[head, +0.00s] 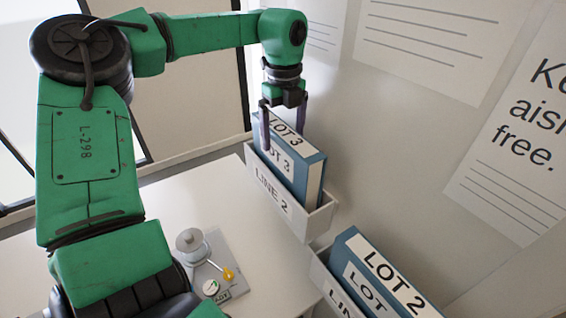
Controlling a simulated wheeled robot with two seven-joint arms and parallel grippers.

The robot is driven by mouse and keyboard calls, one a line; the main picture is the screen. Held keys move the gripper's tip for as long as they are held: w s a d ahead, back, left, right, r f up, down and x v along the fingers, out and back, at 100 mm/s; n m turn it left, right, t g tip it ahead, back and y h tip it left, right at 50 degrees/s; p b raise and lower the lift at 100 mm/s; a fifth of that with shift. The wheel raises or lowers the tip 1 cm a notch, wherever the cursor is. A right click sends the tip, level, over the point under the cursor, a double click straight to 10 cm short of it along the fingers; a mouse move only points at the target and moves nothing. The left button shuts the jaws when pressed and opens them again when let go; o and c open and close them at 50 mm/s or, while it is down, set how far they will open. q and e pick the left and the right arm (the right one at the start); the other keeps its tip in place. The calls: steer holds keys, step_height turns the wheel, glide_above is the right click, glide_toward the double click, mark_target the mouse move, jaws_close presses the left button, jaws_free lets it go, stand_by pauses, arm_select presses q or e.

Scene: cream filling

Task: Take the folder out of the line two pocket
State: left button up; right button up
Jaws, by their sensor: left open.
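A blue folder (309,178) with white LOT 3 labels stands upright in a white wall pocket (290,207) marked LINE 2. My left gripper (282,122) is above the far end of this folder, pointing down. Its fingers are open, one on each side of the folder's top. The picture does not show clearly whether either finger touches the folder. The lower part of the folder is hidden inside the pocket. My right gripper is not in view.
Another pocket (322,283) holds a blue LOT 2 folder (352,249) at the lower right. A grey tray (226,253) with a lidded pot (191,245) and a yellow item (229,274) lies on the white table (190,196). Paper notices hang on the wall.

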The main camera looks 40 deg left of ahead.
mark_target(284, 168)
arm_select(q)
steer(key=f+p, duration=0.2)
steer(key=shift+w+f, duration=0.3)
steer(key=shift+w, duration=0.1)
step_height(284, 168, down, 3)
steer(key=shift+s+a+r+p, duration=0.1)
steer(key=shift+s+p, duration=0.05)
steer(key=shift+p, duration=0.4)
steer(key=shift+s, duration=0.15)
steer(key=c, duration=0.3)
jaws_close()
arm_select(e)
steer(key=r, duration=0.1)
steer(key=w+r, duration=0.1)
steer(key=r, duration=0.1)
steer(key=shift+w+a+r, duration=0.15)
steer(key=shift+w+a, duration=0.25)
arm_select(q)
steer(key=shift+w, duration=0.2)
